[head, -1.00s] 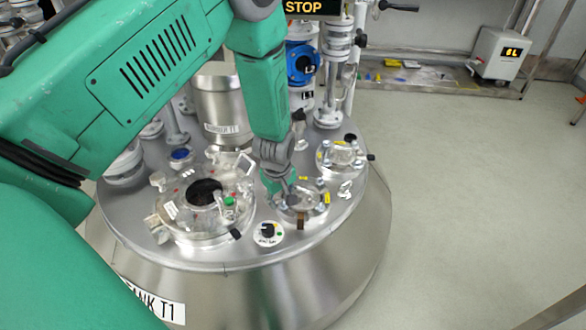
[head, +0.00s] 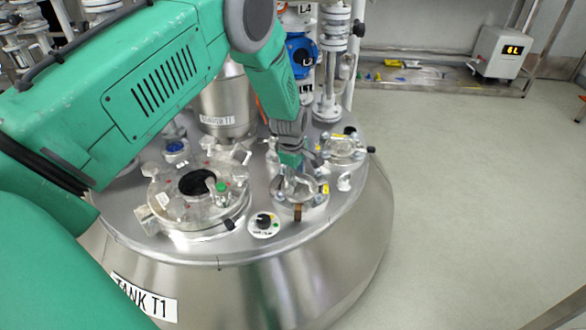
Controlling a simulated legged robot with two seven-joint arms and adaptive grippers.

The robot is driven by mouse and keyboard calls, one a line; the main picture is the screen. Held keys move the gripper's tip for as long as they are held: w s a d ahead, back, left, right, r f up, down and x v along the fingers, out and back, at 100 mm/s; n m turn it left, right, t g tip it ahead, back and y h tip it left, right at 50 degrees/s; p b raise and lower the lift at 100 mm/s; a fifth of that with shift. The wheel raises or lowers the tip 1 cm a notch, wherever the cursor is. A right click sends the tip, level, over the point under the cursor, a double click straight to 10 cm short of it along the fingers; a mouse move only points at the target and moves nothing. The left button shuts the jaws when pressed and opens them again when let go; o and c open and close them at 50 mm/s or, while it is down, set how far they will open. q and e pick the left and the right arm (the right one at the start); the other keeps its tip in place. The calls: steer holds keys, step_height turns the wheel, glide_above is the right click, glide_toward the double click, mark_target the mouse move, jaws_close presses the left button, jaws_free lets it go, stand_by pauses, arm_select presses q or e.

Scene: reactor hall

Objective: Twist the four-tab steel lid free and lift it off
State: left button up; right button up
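A small round steel lid (head: 302,196) with tabs or clamps around its rim sits on the tank top, right of centre in the head view. A yellow tag and a brown strip show at its edge. My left gripper (head: 290,178) points down at this lid from above and hides its back and middle. The fingers are small and overlap the lid, so I cannot tell whether they touch it or how far they are apart. My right gripper is not in view.
A larger round hatch (head: 240,205) with a dark opening lies to the left on the tank top. A dial (head: 264,224) sits in front. A second clamped port (head: 343,148) stands behind right. A blue-banded pipe (head: 302,58) rises behind. Floor at right is clear.

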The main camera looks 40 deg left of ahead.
mark_target(300, 184)
arm_select(q)
steer(key=shift+w+d+f+b, duration=0.1)
steer(key=shift+f+b, duration=0.05)
steer(key=shift+f, duration=0.35)
steer(key=shift+w+f+b, duration=0.1)
steer(key=shift+f+b, duration=0.05)
steer(key=shift+f, duration=0.5)
steer(key=shift+a+f, duration=0.2)
steer(key=shift+a, duration=0.35)
steer(key=shift+d, duration=0.2)
jaws_close()
steer(key=shift+d+r, duration=0.1)
steer(key=shift+d, duration=0.05)
steer(key=shift+m, duration=0.5)
steer(key=shift+w+a+m+h, duration=0.1)
steer(key=shift+a+m+h, duration=0.2)
steer(key=shift+m, duration=0.2)
steer(key=shift+d, duration=0.1)
